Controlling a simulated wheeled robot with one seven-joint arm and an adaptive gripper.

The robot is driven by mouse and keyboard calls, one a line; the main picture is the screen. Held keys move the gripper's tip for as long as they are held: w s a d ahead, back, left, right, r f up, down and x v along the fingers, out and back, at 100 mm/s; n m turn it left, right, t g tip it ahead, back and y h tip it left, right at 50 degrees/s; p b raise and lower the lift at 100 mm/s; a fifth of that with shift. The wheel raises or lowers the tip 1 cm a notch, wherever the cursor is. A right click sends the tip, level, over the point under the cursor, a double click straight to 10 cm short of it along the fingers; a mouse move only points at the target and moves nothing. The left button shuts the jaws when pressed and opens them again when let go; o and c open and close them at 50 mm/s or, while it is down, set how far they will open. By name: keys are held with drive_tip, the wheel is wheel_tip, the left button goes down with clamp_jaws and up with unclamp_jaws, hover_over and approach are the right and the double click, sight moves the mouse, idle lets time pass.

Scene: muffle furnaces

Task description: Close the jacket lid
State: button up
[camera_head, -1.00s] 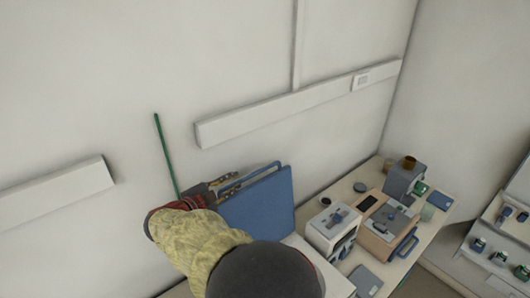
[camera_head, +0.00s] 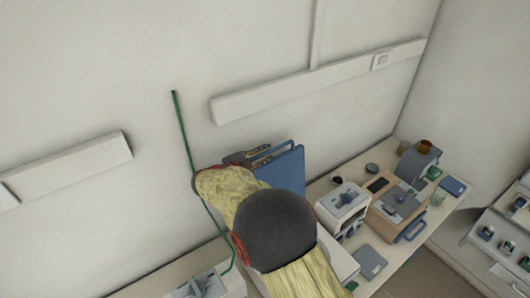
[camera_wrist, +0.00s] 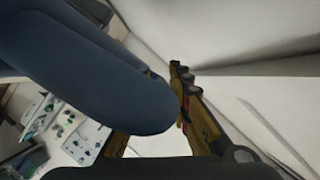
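The jacket lid (camera_head: 283,172) is a blue panel standing upright on a device at the back of the bench, near the wall. Behind it a second blue edge shows, with a narrow gap. My gripper (camera_head: 252,157) is at its upper left, on the wall side, with two brownish fingers pointing right. In the wrist view a large blue rounded part (camera_wrist: 90,75), apparently the lid, crosses the left and hides part of one finger. My gripper (camera_wrist: 160,125) has its fingers apart there, with nothing clearly held. Contact with the lid cannot be told. My arm hides the device's lower part.
A white device (camera_head: 343,207), a tan and grey device with a blue handle (camera_head: 398,203) and a grey box (camera_head: 417,163) stand on the bench to the right. A green line (camera_head: 183,130) runs down the wall on the left. Shelves stand at far right.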

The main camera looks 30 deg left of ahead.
drive_tip(key=shift+w, duration=0.25)
drive_tip(key=shift+d, duration=0.1)
drive_tip(key=shift+c, duration=0.3)
drive_tip(key=c, duration=0.4)
clamp_jaws()
